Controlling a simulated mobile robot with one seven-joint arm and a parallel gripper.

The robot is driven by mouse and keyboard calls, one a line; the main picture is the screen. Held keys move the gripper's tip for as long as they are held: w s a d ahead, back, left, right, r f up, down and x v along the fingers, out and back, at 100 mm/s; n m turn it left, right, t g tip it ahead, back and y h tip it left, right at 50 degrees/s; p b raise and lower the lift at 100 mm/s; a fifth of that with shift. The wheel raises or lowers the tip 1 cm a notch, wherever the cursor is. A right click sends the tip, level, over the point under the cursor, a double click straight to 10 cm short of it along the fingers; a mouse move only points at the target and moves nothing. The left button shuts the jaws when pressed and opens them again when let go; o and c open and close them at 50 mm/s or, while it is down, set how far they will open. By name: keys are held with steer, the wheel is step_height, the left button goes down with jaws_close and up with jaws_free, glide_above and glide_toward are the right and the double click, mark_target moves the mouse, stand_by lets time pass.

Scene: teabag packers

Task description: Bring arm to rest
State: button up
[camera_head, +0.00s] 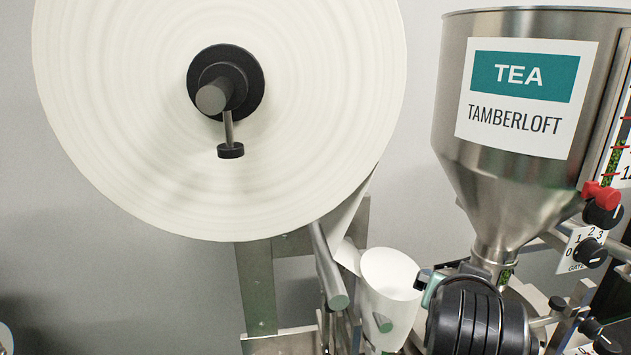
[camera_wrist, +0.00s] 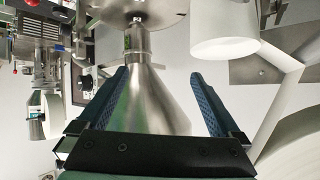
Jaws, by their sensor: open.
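My gripper (camera_wrist: 158,75) is open and empty. Its two blue-grey ribbed fingers stand wide apart in the wrist view, which looks upside down. Behind the gap between them is a steel funnel (camera_wrist: 155,100), with no visible contact. In the head view, my black wrist is at the lower right, in front of the base of the steel tea hopper (camera_head: 455,115). A small part of my gripper (camera_head: 427,284) shows there, close to the right side of a white paper tube (camera_head: 390,272); I cannot tell if they touch. My wrist hides most of the fingers.
A large white paper roll (camera_head: 120,120) on a black hub (camera_head: 226,82) fills the upper left. A steel bar (camera_head: 328,265) stands left of the tube. Red and black knobs, including a gate dial (camera_head: 587,250), crowd the right edge. Open space shows at the lower left.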

steer(key=w+a+r+n+t+b, duration=0.2)
steer(key=a+r+n+t+b, duration=0.15)
steer(key=a+r+t, duration=0.35)
steer(key=s+a+r+n+t+y+b, duration=0.4)
steer(key=s+a+r+t+y+b, duration=0.2)
steer(key=s+a+r+t, duration=0.4)
steer(key=s+a+r+b, duration=0.1)
steer(key=s+a+r, duration=0.3)
steer(key=a, duration=0.1)
steer(key=shift+s+a, duration=0.3)
